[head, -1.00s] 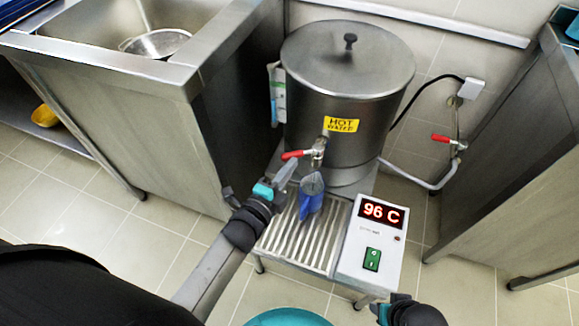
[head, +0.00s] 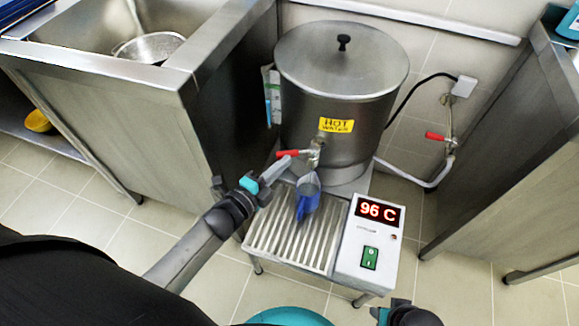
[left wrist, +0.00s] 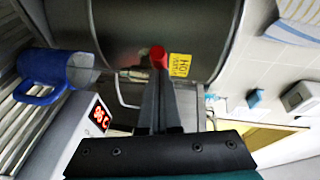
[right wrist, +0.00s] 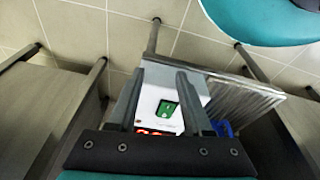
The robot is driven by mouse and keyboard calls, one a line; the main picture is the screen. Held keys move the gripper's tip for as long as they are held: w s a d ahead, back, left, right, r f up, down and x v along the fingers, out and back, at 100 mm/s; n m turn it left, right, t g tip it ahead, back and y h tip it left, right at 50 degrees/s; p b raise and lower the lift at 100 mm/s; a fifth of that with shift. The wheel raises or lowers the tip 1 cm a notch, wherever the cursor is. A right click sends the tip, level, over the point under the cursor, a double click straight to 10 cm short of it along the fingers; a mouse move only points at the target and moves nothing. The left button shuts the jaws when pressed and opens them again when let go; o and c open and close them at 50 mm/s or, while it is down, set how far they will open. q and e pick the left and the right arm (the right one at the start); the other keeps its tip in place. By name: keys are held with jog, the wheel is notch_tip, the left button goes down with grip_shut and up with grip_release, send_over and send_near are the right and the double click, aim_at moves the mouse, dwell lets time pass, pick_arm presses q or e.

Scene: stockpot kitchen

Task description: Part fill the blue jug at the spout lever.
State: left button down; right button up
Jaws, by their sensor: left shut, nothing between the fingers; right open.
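The blue jug (head: 307,200) stands on the ribbed drip tray (head: 285,240), under the spout (head: 316,152) of the steel hot water urn (head: 345,95). It also shows in the left wrist view (left wrist: 42,80), open mouth toward the urn; I cannot tell its water level. The red spout lever (head: 292,153) points left from the tap. My left gripper (head: 284,160) is shut and empty, its tips at the lever's red end (left wrist: 158,55); I cannot tell whether they touch. My right gripper (right wrist: 160,88) is open and empty, low at the front, away from the jug.
The control box (head: 368,245) right of the tray reads 96 C and has a green switch. A second red-handled valve (head: 436,137) is on the wall pipe. A sink counter stands left, another counter right. A teal round thing (head: 288,316) is at the front.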

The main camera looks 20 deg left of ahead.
pick_arm(q)
jog(key=shift+w+a+m+g+h, duration=0.3)
jog(key=shift+w+a+m+h, duration=0.3)
jog(key=shift+w+a+h, duration=0.25)
jog(key=shift+w+a, duration=0.45)
jog(key=shift+w, duration=0.15)
jog(key=shift+w+a+b, duration=0.15)
jog(key=shift+w+b, duration=0.15)
pick_arm(e)
jog(key=shift+r, duration=0.35)
jog(key=shift+s, duration=0.1)
pick_arm(q)
jog(key=shift+w+a+r, duration=0.1)
jog(key=shift+w, duration=0.05)
pick_arm(e)
jog(key=shift+r, duration=0.1)
